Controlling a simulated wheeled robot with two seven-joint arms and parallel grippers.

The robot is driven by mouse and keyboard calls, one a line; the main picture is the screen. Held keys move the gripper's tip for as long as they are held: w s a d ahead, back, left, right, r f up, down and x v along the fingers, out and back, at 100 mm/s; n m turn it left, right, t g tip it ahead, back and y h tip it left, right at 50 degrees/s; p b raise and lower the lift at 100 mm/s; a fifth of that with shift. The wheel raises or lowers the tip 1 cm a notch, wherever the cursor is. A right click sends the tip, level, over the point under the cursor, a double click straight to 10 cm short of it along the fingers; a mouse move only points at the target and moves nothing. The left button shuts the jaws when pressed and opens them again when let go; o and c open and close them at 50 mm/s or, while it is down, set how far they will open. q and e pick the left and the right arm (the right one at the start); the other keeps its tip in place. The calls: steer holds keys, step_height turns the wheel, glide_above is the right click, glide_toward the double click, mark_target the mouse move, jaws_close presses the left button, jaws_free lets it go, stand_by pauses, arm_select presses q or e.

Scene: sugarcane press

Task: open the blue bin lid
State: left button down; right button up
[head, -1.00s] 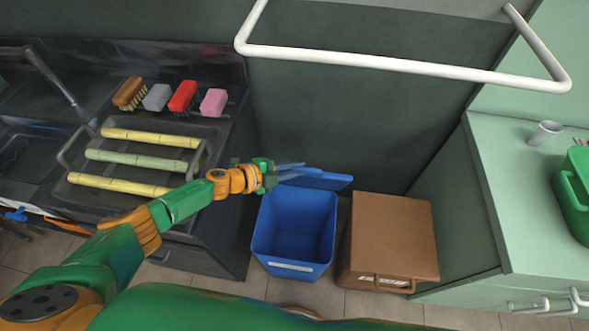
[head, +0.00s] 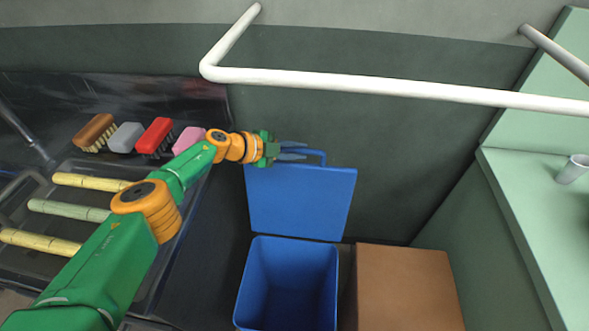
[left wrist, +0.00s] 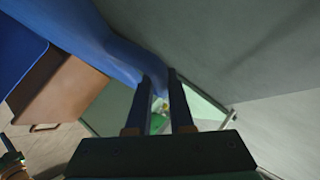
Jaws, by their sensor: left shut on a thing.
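The blue bin (head: 288,285) stands on the floor with its mouth open and its inside empty. Its blue lid (head: 301,203) is raised close to upright at the bin's back edge, near the wall. My left gripper (head: 300,151) is at the lid's top edge, shut on the lid's handle (head: 318,155). In the left wrist view the two fingers (left wrist: 163,95) are around the end of a blue part of the lid (left wrist: 110,45).
A brown box (head: 407,288) stands right of the bin. A white rail (head: 380,84) runs along the wall above. At left is a dark sink counter with cane sticks (head: 68,211) and several brushes and sponges. A pale green counter (head: 535,190) is at right.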

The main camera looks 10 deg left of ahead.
mark_target(288, 152)
arm_select(q)
steer(key=shift+w+f+b, duration=0.15)
steer(key=shift+f+b, duration=0.1)
steer(key=shift+b, duration=0.05)
steer(key=shift+w+r, duration=0.1)
arm_select(e)
steer(key=shift+f, duration=0.7)
steer(key=shift+w, duration=0.1)
arm_select(q)
steer(key=c, duration=0.8)
jaws_free()
steer(key=shift+w, duration=0.1)
steer(key=s+a+r+p, duration=0.1)
steer(key=a+r+p, duration=0.1)
steer(key=p, duration=0.2)
steer(key=shift+s+r, duration=0.2)
steer(key=p+v, duration=0.1)
steer(key=v, duration=0.1)
steer(key=p+v, duration=0.1)
steer(key=v, duration=0.1)
steer(key=shift+s+a+f, duration=0.1)
steer(key=shift+f, duration=0.2)
arm_select(e)
step_height(288, 152, up, 6)
steer(key=shift+f, duration=0.15)
